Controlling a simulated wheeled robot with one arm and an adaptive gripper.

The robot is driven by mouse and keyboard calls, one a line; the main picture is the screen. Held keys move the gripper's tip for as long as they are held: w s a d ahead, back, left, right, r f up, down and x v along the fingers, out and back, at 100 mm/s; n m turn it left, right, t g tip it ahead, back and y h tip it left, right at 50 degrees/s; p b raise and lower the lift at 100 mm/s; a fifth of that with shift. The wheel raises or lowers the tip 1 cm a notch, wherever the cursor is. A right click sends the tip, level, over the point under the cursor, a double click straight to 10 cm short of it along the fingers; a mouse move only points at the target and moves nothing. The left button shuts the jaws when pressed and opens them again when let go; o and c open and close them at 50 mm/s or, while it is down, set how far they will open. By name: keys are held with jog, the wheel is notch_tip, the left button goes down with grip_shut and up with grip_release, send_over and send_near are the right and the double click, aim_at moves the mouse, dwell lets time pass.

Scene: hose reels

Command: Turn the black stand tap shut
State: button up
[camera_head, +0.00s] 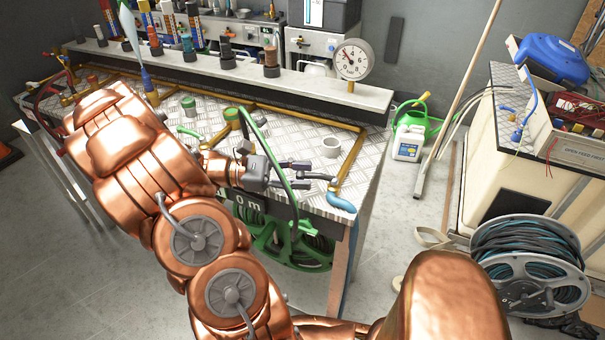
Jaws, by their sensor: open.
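My gripper (314,171) reaches right from the copper-coloured arm, low over the front of the tread-plate bench. Its two dark fingers are apart, with nothing seen between them. A small dark fitting (243,147) shows just behind the gripper's body; I cannot tell whether it is the black stand tap. Its handle cannot be made out, and my arm and gripper cover part of that area.
A green hose (275,165) hangs past my gripper to a green reel (290,245) below. A brass pipe (349,163) edges the bench, with a blue hose end (340,202). A pressure gauge (353,59) stands behind.

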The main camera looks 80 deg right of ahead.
jog(key=w+a, duration=0.1)
jog(key=w, duration=1)
jog(key=shift+w+a, duration=0.15)
jog(key=shift+a, duration=0.2)
